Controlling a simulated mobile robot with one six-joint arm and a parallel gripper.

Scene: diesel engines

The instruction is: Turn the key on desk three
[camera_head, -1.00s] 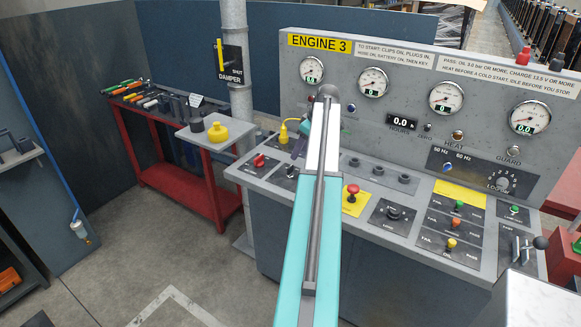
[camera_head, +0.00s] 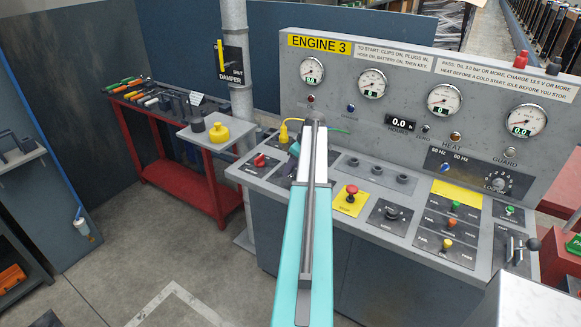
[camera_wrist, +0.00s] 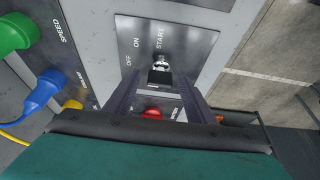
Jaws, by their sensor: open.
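Desk three is the grey console labelled ENGINE 3 (camera_head: 319,42). In the wrist view, the key (camera_wrist: 160,76) has a black head and sits in a silver lock (camera_wrist: 162,63) on a dark plate marked OFF, ON and START (camera_wrist: 185,45). My gripper (camera_wrist: 161,82) is open, with one dark purple finger on each side of the key's head and gaps visible. Which mark the key points at I cannot tell. In the head view, my arm hides the key, and only a little of my gripper (camera_head: 295,150) shows above the desk's left part.
A red knob (camera_wrist: 152,113) lies close below the key in the wrist view. Green (camera_wrist: 18,32) and blue (camera_wrist: 38,90) plugs are at the left. A red stop button (camera_head: 352,190) stands right of my arm. A red tool cart (camera_head: 190,200) is left of the desk.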

